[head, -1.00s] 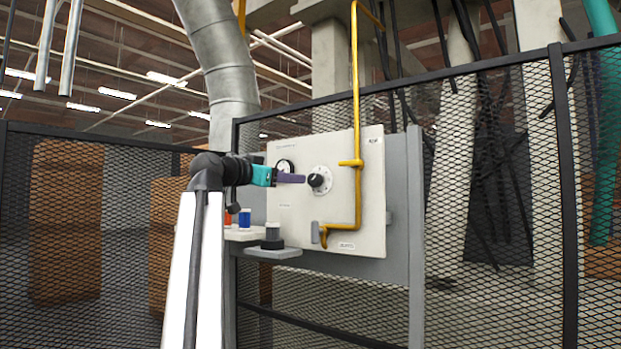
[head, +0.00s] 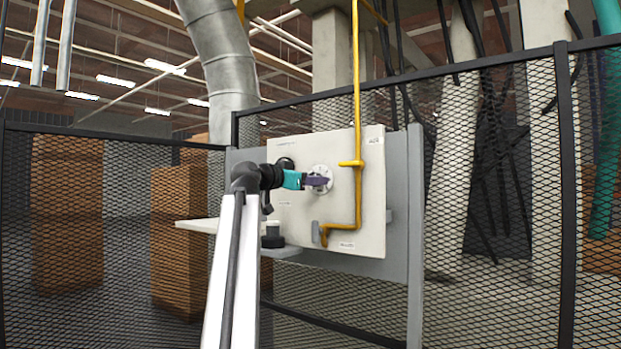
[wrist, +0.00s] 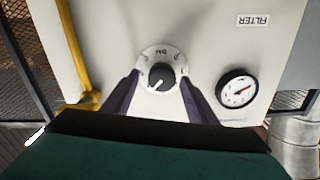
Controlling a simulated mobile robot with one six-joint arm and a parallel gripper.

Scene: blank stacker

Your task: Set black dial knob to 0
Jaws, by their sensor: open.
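The black dial knob (wrist: 161,76) sits on a round white scale plate on the light panel (head: 345,205). In the wrist view the panel appears upside down, and a white mark on the knob points toward the lower left of the picture. My gripper (wrist: 160,100) is open, with one purple finger on each side of the knob's near edge; I cannot tell whether they touch it. In the head view my gripper (head: 322,182) is in front of the dial and hides the knob. Part of the scale plate (head: 321,172) still shows.
A yellow pipe (head: 358,120) runs down the panel right of the dial. A pressure gauge (wrist: 237,89) is beside the dial. Mesh fencing (head: 490,190) stands around the panel.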

